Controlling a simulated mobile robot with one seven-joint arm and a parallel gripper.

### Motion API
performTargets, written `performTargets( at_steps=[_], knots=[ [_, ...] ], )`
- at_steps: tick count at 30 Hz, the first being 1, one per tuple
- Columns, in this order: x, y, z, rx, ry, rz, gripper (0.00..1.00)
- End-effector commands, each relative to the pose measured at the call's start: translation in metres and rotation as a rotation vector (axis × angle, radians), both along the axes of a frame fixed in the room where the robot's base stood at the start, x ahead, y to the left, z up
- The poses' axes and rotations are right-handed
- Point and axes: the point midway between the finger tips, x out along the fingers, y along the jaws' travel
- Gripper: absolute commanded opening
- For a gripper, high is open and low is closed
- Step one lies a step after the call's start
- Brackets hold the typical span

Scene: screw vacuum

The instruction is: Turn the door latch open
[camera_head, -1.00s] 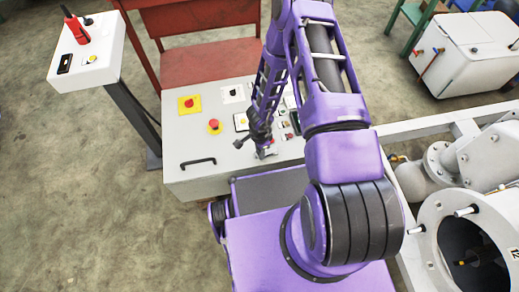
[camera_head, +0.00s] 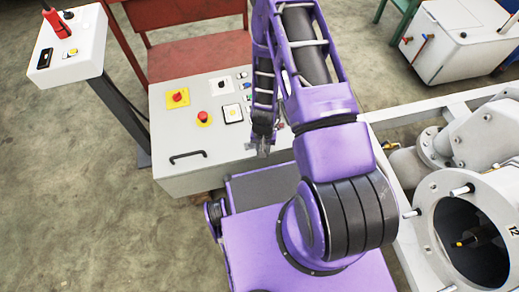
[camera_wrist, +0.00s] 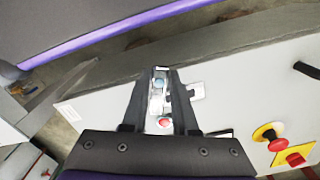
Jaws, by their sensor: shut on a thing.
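My gripper (camera_head: 263,146) hangs over the front edge of the grey control box, on its right side. In the wrist view its two dark fingers (camera_wrist: 160,78) are close together, with a narrow light metallic piece (camera_wrist: 158,76) between their tips. Its shape is too small to make out, and I cannot tell whether it is the door latch.
The control box (camera_head: 165,125) carries a red button on yellow (camera_head: 177,97), another red button (camera_head: 203,116) and a black handle (camera_head: 188,156). A red chair (camera_head: 200,60) stands behind. A white cabinet (camera_head: 460,40) is at upper right.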

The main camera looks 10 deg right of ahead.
Motion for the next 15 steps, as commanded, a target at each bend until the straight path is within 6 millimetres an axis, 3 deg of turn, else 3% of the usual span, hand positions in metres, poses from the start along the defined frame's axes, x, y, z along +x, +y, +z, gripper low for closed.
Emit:
performTargets(
  at_steps=[15],
  knots=[
    [-0.004, -0.021, 0.0, -0.002, -0.002, 0.337, 0.0]
  ],
)
